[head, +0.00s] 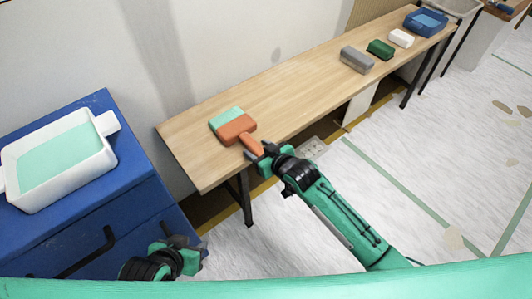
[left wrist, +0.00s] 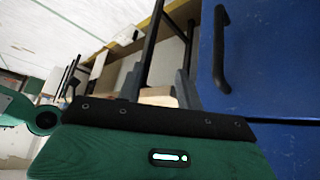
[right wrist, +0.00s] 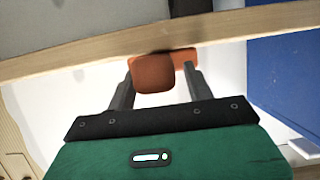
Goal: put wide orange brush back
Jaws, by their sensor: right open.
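The wide orange brush (head: 238,130) lies on the left end of the wooden table, with mint-green paste or bristles along its far side. Its handle (head: 252,145) points over the table's front edge. My right gripper (head: 259,154) is open at the handle's end. In the right wrist view, the orange handle end (right wrist: 153,74) sits between the two fingertips, with a gap visible on the right side. My left gripper (head: 195,246) is low beside the blue cabinet; in the left wrist view its fingers (left wrist: 162,88) are apart with nothing held between them.
A white tray (head: 106,124) with mint-green paste stands on the blue cabinet (head: 150,190) at left. Farther along the table (head: 290,95) are a grey block (head: 356,60), a green block (head: 380,50), a white block (head: 401,38) and a blue container (head: 426,22). The table's middle is clear.

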